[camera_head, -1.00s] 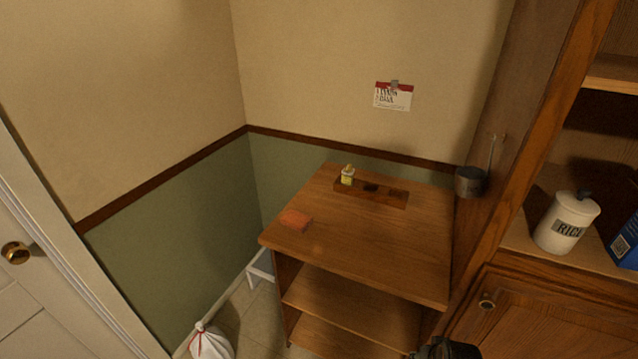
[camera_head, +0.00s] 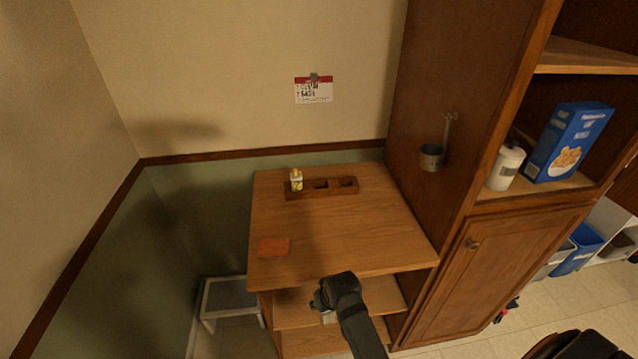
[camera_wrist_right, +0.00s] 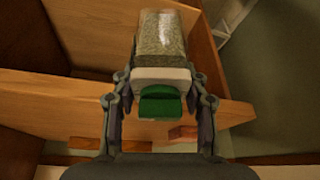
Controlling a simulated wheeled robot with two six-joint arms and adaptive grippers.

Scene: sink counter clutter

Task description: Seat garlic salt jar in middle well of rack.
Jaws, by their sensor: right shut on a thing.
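The garlic salt jar (camera_wrist_right: 160,40) is clear with grey-green contents, a white collar and a green cap. My right gripper (camera_wrist_right: 160,100) is shut on it at the cap end, as the right wrist view shows. In the head view my right gripper (camera_head: 328,303) is in front of the wooden stand, below the level of its top, and mostly hides the jar. The dark wooden rack (camera_head: 308,193) lies toward the back of the stand's top. A small yellow-and-white bottle (camera_head: 296,181) stands in its left well. The middle and right wells look empty. My left gripper is not in view.
A low stool (camera_head: 225,295) is at lower left.

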